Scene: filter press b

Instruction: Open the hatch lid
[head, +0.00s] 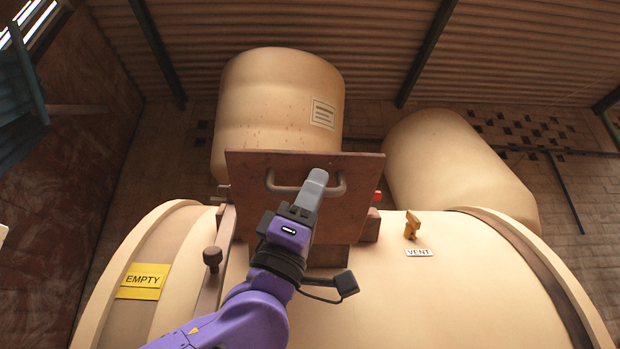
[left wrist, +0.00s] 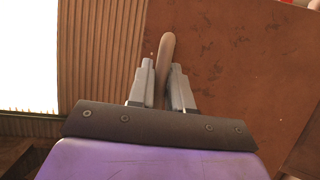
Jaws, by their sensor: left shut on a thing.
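The hatch lid (head: 352,215) is a square rust-brown plate. It stands raised, roughly upright, on top of the cream tank in the head view, and its face fills the right of the left wrist view (left wrist: 240,70). A bar handle (head: 281,186) is fixed on that face. My left gripper (head: 317,176) is in front of the lid, and its grey fingers are shut on the handle. The left wrist view shows the handle (left wrist: 166,50) between the two fingertips. The gripper and arm hide part of the lid and hatch base. My right gripper is not in view.
The cream tank (head: 460,290) carries a yellow EMPTY sign (head: 144,281), a dark knob (head: 212,258), a brass vent valve (head: 412,225) and a VENT label (head: 419,253). A red piece (head: 377,196) sits at the lid's right edge. Two large tanks stand behind.

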